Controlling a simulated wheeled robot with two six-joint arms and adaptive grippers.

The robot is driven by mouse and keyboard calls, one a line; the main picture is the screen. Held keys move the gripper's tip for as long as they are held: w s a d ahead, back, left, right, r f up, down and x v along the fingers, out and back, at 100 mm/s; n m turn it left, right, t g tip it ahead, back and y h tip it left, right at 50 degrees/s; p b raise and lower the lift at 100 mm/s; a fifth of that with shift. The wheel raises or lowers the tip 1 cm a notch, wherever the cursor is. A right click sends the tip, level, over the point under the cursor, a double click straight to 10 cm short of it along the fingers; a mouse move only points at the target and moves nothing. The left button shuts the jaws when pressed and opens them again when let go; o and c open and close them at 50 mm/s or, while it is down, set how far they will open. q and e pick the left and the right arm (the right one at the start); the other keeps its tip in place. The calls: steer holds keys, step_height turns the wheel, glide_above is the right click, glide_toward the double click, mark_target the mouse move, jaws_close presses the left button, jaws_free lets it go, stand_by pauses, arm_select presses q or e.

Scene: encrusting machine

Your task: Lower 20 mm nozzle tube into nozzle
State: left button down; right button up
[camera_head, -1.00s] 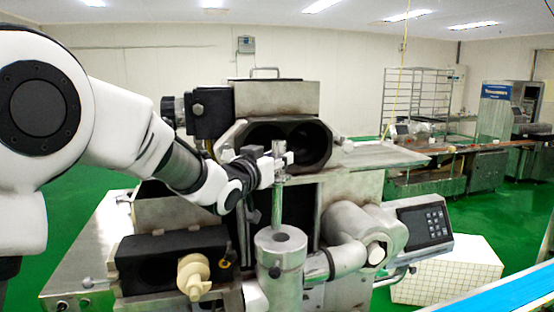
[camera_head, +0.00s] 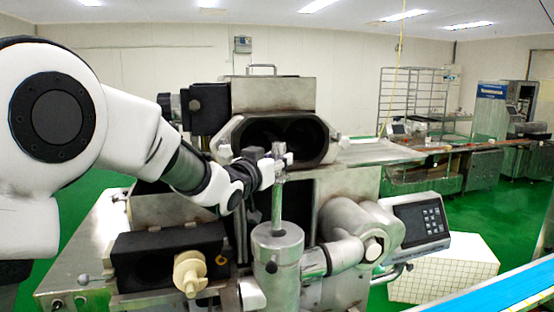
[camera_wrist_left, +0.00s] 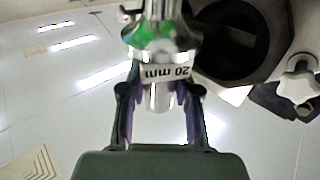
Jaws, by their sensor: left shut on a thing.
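The nozzle tube (camera_head: 277,205) is a slim metal tube that stands upright over the nozzle (camera_head: 278,246), a grey metal cylinder with an opening in its top. The tube's lower end meets the nozzle's top opening in the head view; how deep it sits inside is hidden. My left gripper (camera_head: 279,167) is shut on the tube near its upper end. In the left wrist view, the tube's "20 mm" label (camera_wrist_left: 166,74) shows at the fingers of my left gripper (camera_wrist_left: 158,104). My right gripper is not in view.
The encrusting machine's wide dark opening (camera_head: 290,140) is just behind the tube. A cream knob (camera_head: 189,272) sticks out at the left. A metal pipe joint (camera_head: 345,252) and a control panel (camera_head: 421,221) stand to the right. A blue surface (camera_head: 500,297) crosses the lower right.

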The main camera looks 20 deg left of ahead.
arm_select(q)
steer(key=b, duration=0.3)
glide_above(273, 217)
steer(key=w, duration=0.2)
steer(key=shift+s+d+f, duration=0.1)
steer(key=shift+d+f, duration=0.05)
steer(key=shift+f, duration=1)
steer(key=shift+d+f, duration=0.1)
steer(key=shift+f, duration=1.05)
steer(key=shift+b, duration=0.3)
steer(key=shift+f+b, duration=3.75)
steer(key=shift+f, duration=0.8)
steer(key=c, duration=0.7)
jaws_free()
steer(key=shift+s, duration=0.1)
steer(key=shift+c, duration=0.2)
steer(key=shift+o, duration=0.9)
